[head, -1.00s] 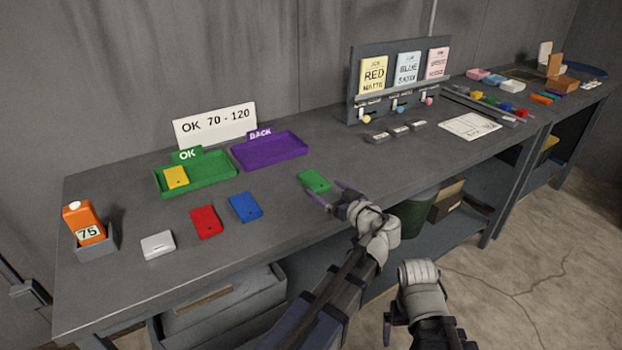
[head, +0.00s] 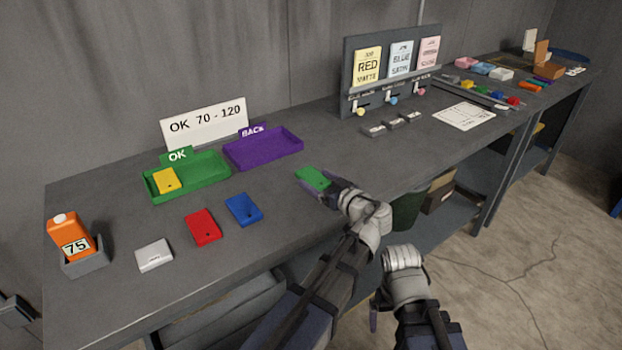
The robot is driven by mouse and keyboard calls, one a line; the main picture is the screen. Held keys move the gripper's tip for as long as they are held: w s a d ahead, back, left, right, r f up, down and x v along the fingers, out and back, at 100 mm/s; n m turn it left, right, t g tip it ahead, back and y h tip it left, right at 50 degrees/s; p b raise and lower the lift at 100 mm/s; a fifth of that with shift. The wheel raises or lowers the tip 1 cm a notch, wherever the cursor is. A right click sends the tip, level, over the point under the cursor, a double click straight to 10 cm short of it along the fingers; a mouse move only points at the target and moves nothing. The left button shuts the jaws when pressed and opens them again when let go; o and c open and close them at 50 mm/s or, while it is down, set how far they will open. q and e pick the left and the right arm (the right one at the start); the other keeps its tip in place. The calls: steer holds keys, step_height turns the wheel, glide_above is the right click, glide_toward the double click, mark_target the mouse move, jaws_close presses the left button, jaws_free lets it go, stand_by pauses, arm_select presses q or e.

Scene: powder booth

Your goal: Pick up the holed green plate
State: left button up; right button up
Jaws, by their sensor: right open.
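The green plate (head: 312,176) lies on the bench near its front edge, right of the blue plate. Its near right end is partly hidden by my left gripper. My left gripper (head: 325,189) is at that end of the plate, with its dark fingers low at the bench top. Whether they are closed on the plate cannot be told. My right gripper (head: 376,316) is open and empty, in front of the bench and apart from everything on it.
Blue (head: 243,209), red (head: 202,227) and white (head: 154,254) plates lie to the left. The green OK tray (head: 210,182) holds a yellow plate (head: 165,181). The purple BACK tray (head: 265,151) is empty. An orange bottle (head: 71,236) stands far left. A card rack (head: 357,116) stands behind.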

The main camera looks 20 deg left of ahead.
arm_select(q)
steer(key=c, duration=1.3)
steer(key=shift+o, duration=0.2)
